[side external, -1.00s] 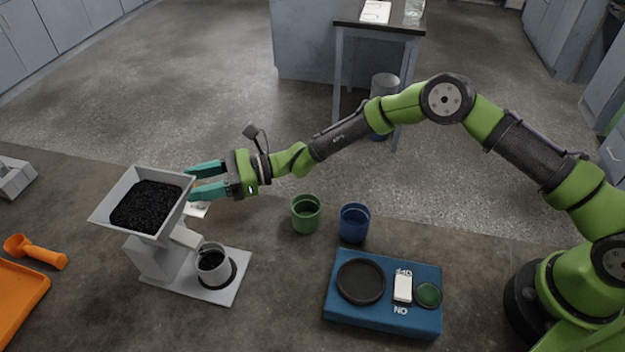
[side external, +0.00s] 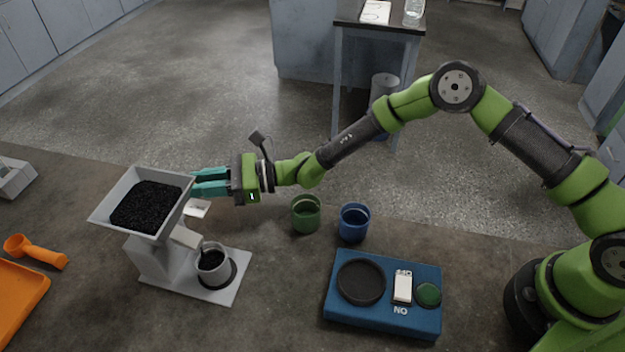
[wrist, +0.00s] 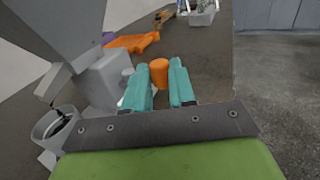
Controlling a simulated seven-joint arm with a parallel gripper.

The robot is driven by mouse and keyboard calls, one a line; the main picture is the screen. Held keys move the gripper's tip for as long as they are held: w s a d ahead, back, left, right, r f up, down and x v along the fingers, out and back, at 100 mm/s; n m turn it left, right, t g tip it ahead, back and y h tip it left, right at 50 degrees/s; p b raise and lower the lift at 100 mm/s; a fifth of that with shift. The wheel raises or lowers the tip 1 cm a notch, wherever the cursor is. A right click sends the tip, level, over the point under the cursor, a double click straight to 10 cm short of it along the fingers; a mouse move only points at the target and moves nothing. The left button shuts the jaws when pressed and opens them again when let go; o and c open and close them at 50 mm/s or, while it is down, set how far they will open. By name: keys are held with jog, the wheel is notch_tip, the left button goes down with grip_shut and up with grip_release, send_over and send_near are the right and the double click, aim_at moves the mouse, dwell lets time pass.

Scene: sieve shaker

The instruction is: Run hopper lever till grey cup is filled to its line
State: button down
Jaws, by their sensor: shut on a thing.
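The grey hopper (side external: 125,195) stands at the left, filled with black granules (side external: 147,207). The grey cup (side external: 213,270) stands upright on its base below the spout (side external: 187,236); it also shows in the wrist view (wrist: 48,132). Dark material is inside the cup, and a dark streak shows at its mouth below the spout. I cannot make out the fill line. My gripper (side external: 197,182) is shut on the hopper lever beside the hopper's right side. The lever's orange knob (wrist: 160,73) shows between the teal fingers in the wrist view; the side view hides it.
A green cup (side external: 306,215) and a blue cup (side external: 354,223) stand right of the hopper. A blue device (side external: 383,315) with a dark disc and white switch is at the front. An orange scoop (side external: 35,252) and orange tray (side external: 15,305) lie at left.

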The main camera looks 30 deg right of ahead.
jog(key=shift+s+a+f, duration=0.1)
jog(key=shift+s+f, duration=0.05)
jog(key=shift+s, duration=0.05)
jog(key=c, duration=0.9)
grip_release()
jog(key=shift+w, duration=0.1)
jog(key=v, duration=1.7)
jog(key=shift+c, duration=0.2)
